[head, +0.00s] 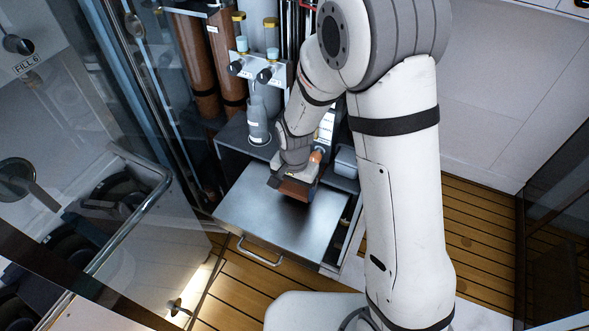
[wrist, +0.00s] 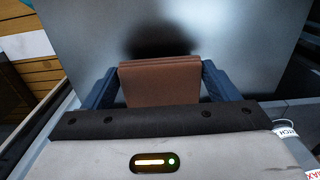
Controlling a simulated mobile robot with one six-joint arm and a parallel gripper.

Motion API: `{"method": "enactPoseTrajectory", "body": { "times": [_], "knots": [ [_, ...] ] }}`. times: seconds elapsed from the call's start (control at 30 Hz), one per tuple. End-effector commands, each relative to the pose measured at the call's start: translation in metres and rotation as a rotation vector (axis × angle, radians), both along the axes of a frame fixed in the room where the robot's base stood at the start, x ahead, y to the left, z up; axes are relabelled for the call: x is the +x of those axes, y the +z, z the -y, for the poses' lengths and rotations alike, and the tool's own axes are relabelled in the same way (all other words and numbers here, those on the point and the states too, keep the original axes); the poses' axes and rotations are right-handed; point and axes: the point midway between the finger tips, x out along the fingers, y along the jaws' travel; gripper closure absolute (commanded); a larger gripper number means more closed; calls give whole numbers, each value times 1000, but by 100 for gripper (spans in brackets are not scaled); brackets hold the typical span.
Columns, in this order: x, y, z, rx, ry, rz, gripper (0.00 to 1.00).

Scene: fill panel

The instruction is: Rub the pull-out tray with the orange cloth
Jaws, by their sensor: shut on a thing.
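The pull-out tray (head: 262,222) is a flat grey metal surface, slid out from the cabinet, with a bar handle at its front. It also fills the upper part of the wrist view (wrist: 245,45). My gripper (head: 292,196) is over the back right part of the tray, pointing down. Its two blue fingers (wrist: 160,85) are shut on the sides of the folded orange cloth (wrist: 160,75), which looks brownish here. A dark shadow lies on the tray just beyond the cloth. I cannot tell whether the cloth touches the tray.
A grey bottle (head: 258,122) stands on the cabinet top behind the tray. A grey bin (head: 346,160) sits at the back right. Brown cylinders (head: 196,65) stand at the back left. A glass door with a metal rail (head: 150,205) is at the left. The tray's front left is clear.

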Motion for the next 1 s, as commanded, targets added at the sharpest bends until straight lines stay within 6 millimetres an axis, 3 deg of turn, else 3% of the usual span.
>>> {"method": "enactPoseTrajectory", "body": {
  "times": [0.53, 1.0],
  "knots": [
    [2, 52, 8, -1, -18, -3, 40],
    [3, 56, 9, -2, -21, -4, 40]
  ]
}}
